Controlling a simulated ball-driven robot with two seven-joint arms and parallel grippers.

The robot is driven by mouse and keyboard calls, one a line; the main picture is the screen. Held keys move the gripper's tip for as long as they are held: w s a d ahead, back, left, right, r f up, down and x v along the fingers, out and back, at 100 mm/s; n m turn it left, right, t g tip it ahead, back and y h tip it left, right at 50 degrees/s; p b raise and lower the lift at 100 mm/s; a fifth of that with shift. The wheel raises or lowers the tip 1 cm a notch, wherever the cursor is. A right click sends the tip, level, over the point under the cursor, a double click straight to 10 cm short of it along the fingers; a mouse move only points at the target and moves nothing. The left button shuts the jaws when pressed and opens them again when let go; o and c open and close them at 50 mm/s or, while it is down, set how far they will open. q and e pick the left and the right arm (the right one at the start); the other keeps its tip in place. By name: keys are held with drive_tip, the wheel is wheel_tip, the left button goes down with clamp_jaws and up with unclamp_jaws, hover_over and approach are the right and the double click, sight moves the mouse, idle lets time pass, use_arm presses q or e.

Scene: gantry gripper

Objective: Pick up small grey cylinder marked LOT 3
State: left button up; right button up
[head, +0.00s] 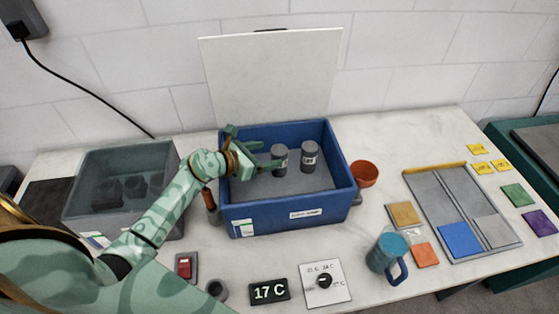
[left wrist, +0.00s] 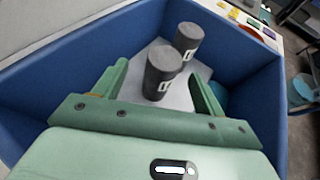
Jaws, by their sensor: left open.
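Two small grey cylinders stand upright in a blue bin, the left cylinder (head: 280,160) and the right cylinder (head: 309,157). Both carry white labels too small to read. In the left wrist view the nearer cylinder (left wrist: 161,74) stands ahead of and between my open fingers, and the farther cylinder (left wrist: 188,39) stands behind it. My left gripper (head: 254,152) is open and empty inside the blue bin (head: 285,217), just left of the left cylinder; it also shows in the left wrist view (left wrist: 160,92). My right gripper is not in view.
A grey translucent bin (head: 85,210) with dark items stands on the left. A white panel (head: 268,75) rises behind the blue bin. An orange cup (head: 364,173), blue mug (head: 385,253), divided tray (head: 462,202), 17 C display (head: 269,291) and dial plate (head: 323,283) stand around it.

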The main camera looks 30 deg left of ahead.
sight(284, 150)
use_arm(q)
drive_tip(key=x, duration=0.2)
drive_tip(key=b+x, duration=0.1)
drive_tip(key=x, duration=0.4)
drive_tip(key=shift+w+d+r, duration=0.1)
drive_tip(key=shift+d+r, duration=0.05)
drive_tip(key=shift+d, duration=0.2)
drive_tip(key=shift+r, duration=0.1)
drive_tip(key=c, duration=1.4)
